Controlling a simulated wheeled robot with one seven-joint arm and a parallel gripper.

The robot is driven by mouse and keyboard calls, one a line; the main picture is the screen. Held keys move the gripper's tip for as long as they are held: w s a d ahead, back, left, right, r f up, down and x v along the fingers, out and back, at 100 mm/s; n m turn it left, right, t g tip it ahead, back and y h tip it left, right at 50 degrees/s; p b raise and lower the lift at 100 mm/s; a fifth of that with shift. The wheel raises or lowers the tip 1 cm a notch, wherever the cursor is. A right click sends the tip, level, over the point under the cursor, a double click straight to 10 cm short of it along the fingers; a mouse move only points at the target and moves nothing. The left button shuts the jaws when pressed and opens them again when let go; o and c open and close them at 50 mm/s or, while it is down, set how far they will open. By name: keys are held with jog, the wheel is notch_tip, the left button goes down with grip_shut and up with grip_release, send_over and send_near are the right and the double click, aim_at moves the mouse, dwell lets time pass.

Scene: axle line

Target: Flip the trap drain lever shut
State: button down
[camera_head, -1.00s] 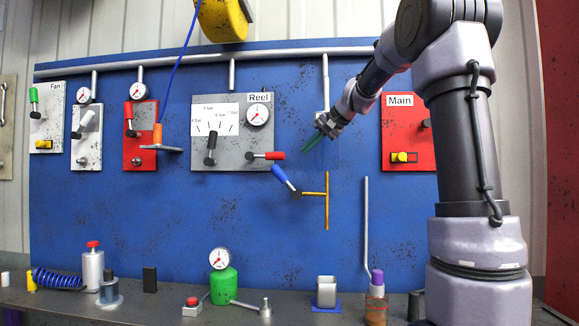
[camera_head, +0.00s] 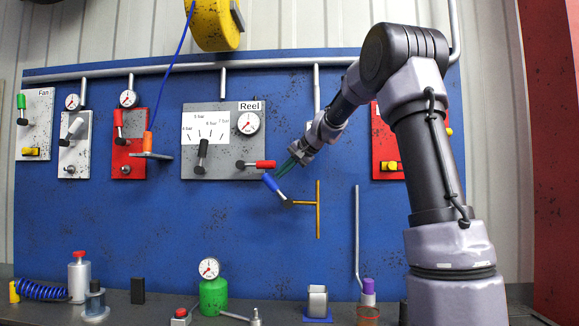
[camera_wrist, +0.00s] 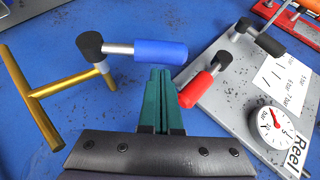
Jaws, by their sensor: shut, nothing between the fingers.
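The drain lever has a blue handle (camera_head: 272,183) and a black hub, on a brass T-shaped pipe (camera_head: 318,210) on the blue panel. In the head view the handle slants up to the left from the pipe. In the wrist view the blue handle (camera_wrist: 160,52) points right from its hub, away from the brass pipe (camera_wrist: 38,105). My gripper (camera_head: 283,172) has green fingers, shut and empty. In the wrist view the fingertips (camera_wrist: 160,72) are just below the handle's free half; I cannot tell whether they touch it.
A red-handled lever (camera_head: 262,165) on the grey Reel plate (camera_head: 225,172) is close to my fingers; it also shows in the wrist view (camera_wrist: 196,90). The red Main plate (camera_head: 384,160) is partly behind my arm. A bench with a green bottle (camera_head: 213,296) and a metal cup (camera_head: 317,300) lies below.

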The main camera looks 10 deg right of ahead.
aim_at(268, 176)
jog(key=shift+w+a+f, duration=0.25)
jog(key=shift+w+f, duration=0.05)
jog(key=shift+a, duration=0.15)
jog(key=shift+w+a+h, duration=0.1)
jog(key=shift+a+h, duration=0.1)
jog(key=shift+h, duration=0.2)
jog(key=shift+f, duration=0.1)
jog(key=shift+w+a+f+n+g+h, duration=0.2)
jog(key=shift+a+n+g+h, duration=0.15)
jog(key=shift+a, duration=0.25)
jog(key=a+h, duration=0.1)
jog(key=a+f+n+g+h, duration=0.1)
jog(key=h, duration=0.1)
jog(key=shift+w+a+f, duration=0.3)
jog(key=shift+w, duration=0.1)
jog(key=shift+w+a+f+n+g+h, duration=0.1)
jog(key=shift+a+f+n+g+h, duration=0.1)
jog(key=shift+a+f+h, duration=0.3)
jog(key=shift+w+a+f+n+g+h, duration=0.2)
jog(key=shift+f+h, duration=0.25)
jog(key=shift+f, duration=0.3)
jog(key=shift+w+a+f+n+g+h, duration=0.1)
jog(key=shift+a+f+g+h, duration=0.15)
jog(key=shift+a+f+h, duration=0.3)
jog(key=shift+f, duration=0.2)
